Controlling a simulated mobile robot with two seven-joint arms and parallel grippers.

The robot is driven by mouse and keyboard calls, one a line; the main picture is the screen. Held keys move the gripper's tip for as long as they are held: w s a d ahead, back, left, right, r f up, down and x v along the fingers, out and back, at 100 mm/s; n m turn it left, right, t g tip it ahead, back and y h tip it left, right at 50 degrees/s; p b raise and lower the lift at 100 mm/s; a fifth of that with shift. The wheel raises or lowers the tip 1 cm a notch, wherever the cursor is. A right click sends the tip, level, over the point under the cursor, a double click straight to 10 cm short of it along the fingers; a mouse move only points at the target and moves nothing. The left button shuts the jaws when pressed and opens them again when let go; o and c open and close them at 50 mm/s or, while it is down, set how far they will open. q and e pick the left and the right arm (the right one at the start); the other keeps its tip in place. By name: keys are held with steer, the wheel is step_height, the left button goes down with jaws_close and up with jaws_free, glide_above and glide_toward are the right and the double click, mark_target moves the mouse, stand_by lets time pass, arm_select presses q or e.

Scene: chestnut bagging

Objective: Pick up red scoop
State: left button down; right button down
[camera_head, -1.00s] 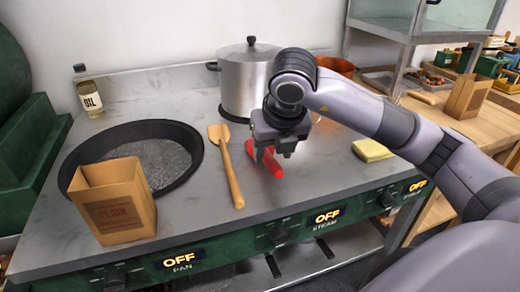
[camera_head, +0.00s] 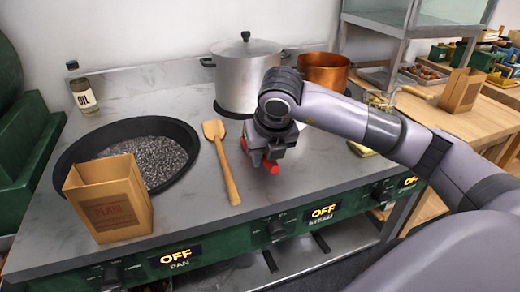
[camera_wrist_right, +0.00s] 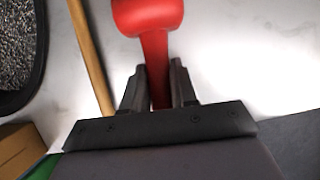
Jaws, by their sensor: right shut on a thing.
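The red scoop (camera_head: 271,167) is at my right gripper (camera_head: 262,160), over the grey counter between the wooden spatula and the sponge. In the right wrist view the red scoop (camera_wrist_right: 150,20) points away from me, its handle between the two dark fingers of my right gripper (camera_wrist_right: 160,85). The fingers are shut on the handle. In the head view the gripper and wrist hide most of the scoop. I cannot tell whether it is clear of the counter. My left gripper is not in view.
A wooden spatula (camera_head: 222,165) lies just left of the gripper. A black pan (camera_head: 182,175) with dark grains and an open paper bag (camera_head: 108,200) are further left. A steel pot (camera_head: 243,85) and a copper pot (camera_head: 325,70) stand behind. A yellow sponge (camera_head: 358,149) is at right.

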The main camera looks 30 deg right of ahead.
steer(key=shift+r, duration=0.1)
